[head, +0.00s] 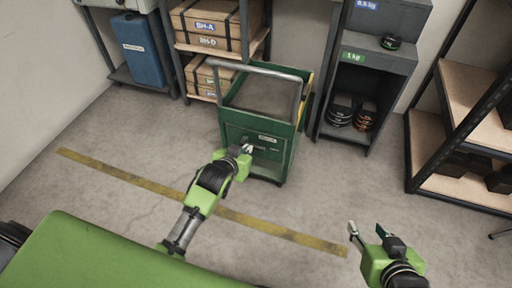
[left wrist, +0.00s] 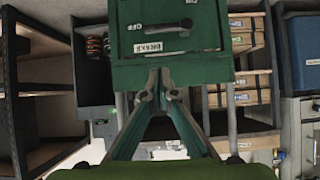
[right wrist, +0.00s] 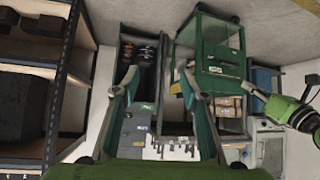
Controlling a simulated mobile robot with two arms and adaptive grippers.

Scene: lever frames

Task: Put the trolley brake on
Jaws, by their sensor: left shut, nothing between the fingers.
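The green trolley (head: 258,140) stands beyond the yellow floor line with its grey handle upright. Its panel fills the top of the left wrist view, upside down. There a dark brake lever (left wrist: 165,26) lies about level, one end close to the OFF label (left wrist: 134,27), beside a BRAKE label (left wrist: 154,47). My left gripper (head: 248,149) is at the trolley's front panel. Its fingertips (left wrist: 158,84) are together and empty, near the panel's edge and apart from the lever in that view. My right gripper (head: 371,232) is open and empty over the floor, away from the trolley.
A shelf with wooden crates (head: 212,24) and a blue bin (head: 138,48) stand behind left. A grey cabinet (head: 378,62) is close by the trolley's right. A shelf rack (head: 465,110) stands far right. Floor in front is clear.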

